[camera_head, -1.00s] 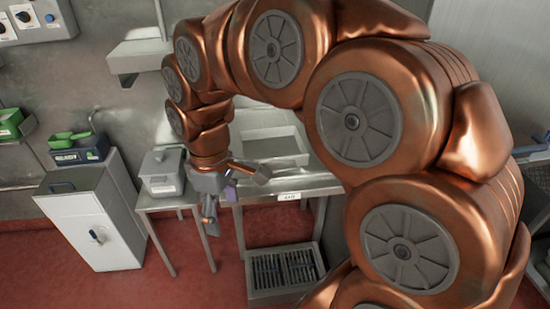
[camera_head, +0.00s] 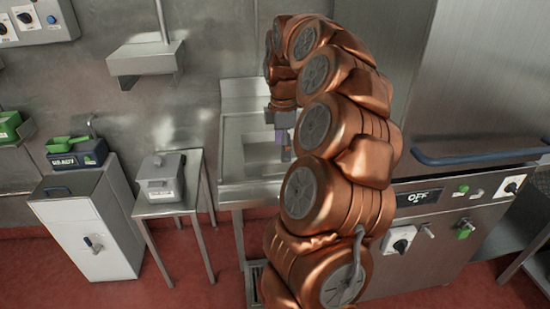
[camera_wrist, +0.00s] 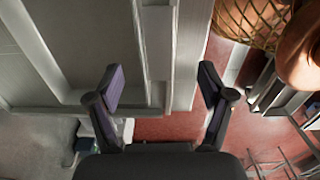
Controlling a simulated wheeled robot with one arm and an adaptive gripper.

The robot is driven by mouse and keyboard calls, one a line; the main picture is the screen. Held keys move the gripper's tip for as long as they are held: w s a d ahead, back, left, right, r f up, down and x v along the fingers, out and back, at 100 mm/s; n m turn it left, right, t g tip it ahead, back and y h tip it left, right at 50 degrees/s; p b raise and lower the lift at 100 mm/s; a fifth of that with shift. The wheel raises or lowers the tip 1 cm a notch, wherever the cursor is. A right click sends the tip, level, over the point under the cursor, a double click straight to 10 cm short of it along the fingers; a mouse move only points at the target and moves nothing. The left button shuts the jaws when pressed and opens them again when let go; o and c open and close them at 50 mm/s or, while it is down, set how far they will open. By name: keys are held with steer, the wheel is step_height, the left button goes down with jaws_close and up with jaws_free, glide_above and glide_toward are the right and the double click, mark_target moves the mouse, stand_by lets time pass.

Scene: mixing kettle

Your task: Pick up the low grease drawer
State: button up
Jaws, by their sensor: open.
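I cannot make out a grease drawer for certain. A low metal tray (camera_head: 254,282) on the floor under the sink table shows only as a sliver; my arm hides the rest. My gripper (camera_head: 284,148) is over the sink basin, well above that tray. In the wrist view my gripper (camera_wrist: 160,84) is open, with nothing between its two fingers. A pale metal edge and red floor lie beyond the fingers.
The steel sink table (camera_head: 232,192) stands by the wall. Left of it are a small side table with a grey lidded box (camera_head: 161,180) and a white cabinet (camera_head: 88,238). A large steel machine (camera_head: 440,230) with knobs stands right.

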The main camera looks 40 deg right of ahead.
mark_target(280, 167)
steer(key=shift+w+f+p, duration=0.2)
steer(key=shift+f+p, duration=0.1)
steer(key=shift+f, duration=1.45)
steer(key=shift+w+f+p, duration=0.15)
steer(key=shift+f+p, duration=0.15)
steer(key=shift+f, duration=1.4)
jaws_close()
